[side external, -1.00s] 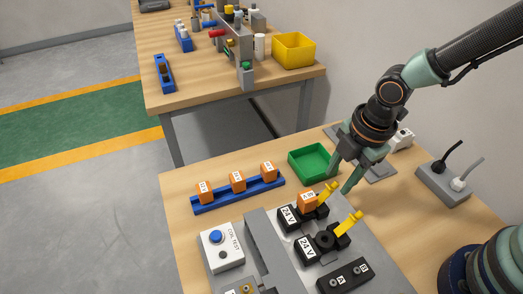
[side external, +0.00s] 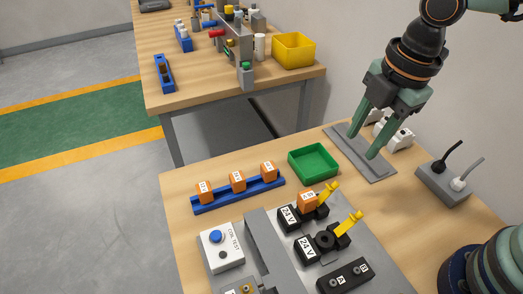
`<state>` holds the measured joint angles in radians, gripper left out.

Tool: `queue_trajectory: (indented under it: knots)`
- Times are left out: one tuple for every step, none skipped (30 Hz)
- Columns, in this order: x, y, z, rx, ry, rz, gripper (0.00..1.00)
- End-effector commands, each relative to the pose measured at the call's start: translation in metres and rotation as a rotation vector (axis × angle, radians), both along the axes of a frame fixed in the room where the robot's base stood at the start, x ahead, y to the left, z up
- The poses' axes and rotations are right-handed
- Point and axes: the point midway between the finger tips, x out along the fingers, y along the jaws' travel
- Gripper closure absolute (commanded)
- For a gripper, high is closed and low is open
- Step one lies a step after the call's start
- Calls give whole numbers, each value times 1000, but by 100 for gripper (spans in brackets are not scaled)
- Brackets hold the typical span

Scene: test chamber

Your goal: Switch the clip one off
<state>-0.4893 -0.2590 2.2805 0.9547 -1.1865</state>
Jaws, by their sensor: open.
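Two black sockets marked 24 V stand on the grey panel, each with a yellow clip lever. The rear socket (side external: 289,217) holds an orange relay (side external: 307,201), and its yellow clip (side external: 329,190) sticks up and to the right. The front socket (side external: 306,249) has no relay in it, and its yellow clip (side external: 350,223) also slants up to the right. My gripper (side external: 363,145) is open and empty, with its fingers apart above the flat grey plate (side external: 378,173), behind and to the right of both clips. It touches neither clip.
A green tray (side external: 315,174) lies between my gripper and a blue rail (side external: 210,207) of orange relays. White parts (side external: 402,138) stand right behind my gripper. A grey power strip (side external: 443,184) with plugs is at the right. A coil test box (side external: 222,260) stands front left.

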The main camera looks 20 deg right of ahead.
Motion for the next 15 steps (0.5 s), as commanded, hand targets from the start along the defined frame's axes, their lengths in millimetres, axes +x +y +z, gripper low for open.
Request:
queue_trajectory:
  knots:
    - [0, 0, 0, 0, 0, 0, 53]
    - [0, 0, 0, 0, 0, 0, 53]
    - [0, 0, 0, 0, 0, 0, 53]
    - [0, 0, 0, 0, 1, 0, 53]
    - [1, 1, 0, -2, 4, 2, 53]
    - [2, 2, 0, -7, 12, 6, 53]
    - [3, 4, 0, -13, 22, 10, 53]
    - [5, 5, 0, -20, 35, 16, 53]
    - [6, 8, -1, -29, 50, 22, 53]
    - [7, 9, 0, -35, 60, 27, 53]
    - [8, 10, -1, -40, 69, 31, 53]
    - [9, 11, -1, -45, 77, 35, 53]
    - [9, 12, -2, -48, 82, 37, 53]
    - [9, 12, -3, -49, 86, 38, 53]
    - [9, 12, -5, -49, 87, 39, 53]
